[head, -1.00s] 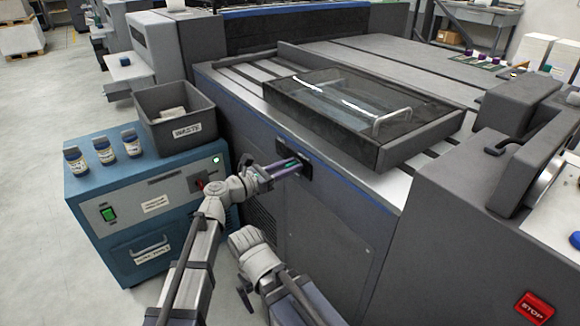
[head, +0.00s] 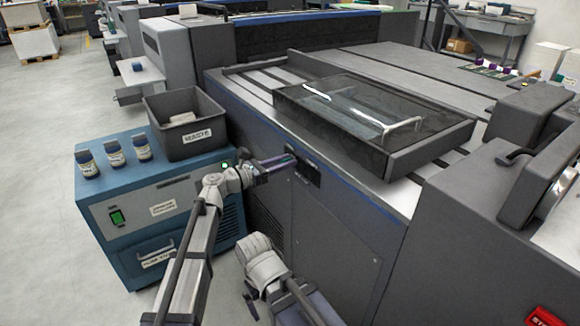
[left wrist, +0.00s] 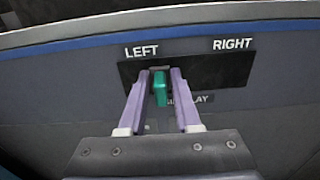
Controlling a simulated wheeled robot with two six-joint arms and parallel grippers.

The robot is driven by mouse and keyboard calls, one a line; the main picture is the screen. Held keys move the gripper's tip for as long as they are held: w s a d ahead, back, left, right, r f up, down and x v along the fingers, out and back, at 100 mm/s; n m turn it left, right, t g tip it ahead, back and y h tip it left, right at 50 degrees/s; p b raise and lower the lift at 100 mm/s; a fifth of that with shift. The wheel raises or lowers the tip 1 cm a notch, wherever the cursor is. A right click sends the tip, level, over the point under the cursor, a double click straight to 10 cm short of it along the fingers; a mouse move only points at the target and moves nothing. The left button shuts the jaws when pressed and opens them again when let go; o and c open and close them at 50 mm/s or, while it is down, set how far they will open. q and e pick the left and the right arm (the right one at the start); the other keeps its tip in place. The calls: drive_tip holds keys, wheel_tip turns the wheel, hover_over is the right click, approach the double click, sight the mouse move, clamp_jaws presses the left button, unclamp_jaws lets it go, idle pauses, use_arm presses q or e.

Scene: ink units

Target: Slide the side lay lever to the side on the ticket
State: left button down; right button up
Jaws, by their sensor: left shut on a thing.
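The side lay lever (left wrist: 160,88) is a small green tab on a black plate (left wrist: 222,70) marked LEFT and RIGHT. In the left wrist view it stands toward the LEFT end, just right of that word. My left gripper (left wrist: 161,86) is shut on it, with one purple finger on each side. In the head view the plate (head: 309,172) is on the press's side wall, and my left gripper (head: 284,162) reaches its left part. My right gripper (head: 250,301) hangs low, partly hidden by its own arm. I cannot make out a ticket.
A grey waste bin (head: 183,150) and several small jars (head: 115,153) stand on a blue cabinet (head: 120,250) left of my left arm. A guard with a handle (head: 405,128) lies on the press top. A red stop button (head: 543,317) is at lower right.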

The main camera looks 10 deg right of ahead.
use_arm(q)
drive_tip(key=shift+w+a, duration=0.15)
drive_tip(key=shift+w, duration=0.1)
drive_tip(key=c, duration=0.8)
unclamp_jaws()
drive_tip(key=shift+c, duration=0.2)
drive_tip(key=v, duration=0.7)
drive_tip(key=shift+s+a, duration=0.15)
drive_tip(key=shift+a, duration=0.2)
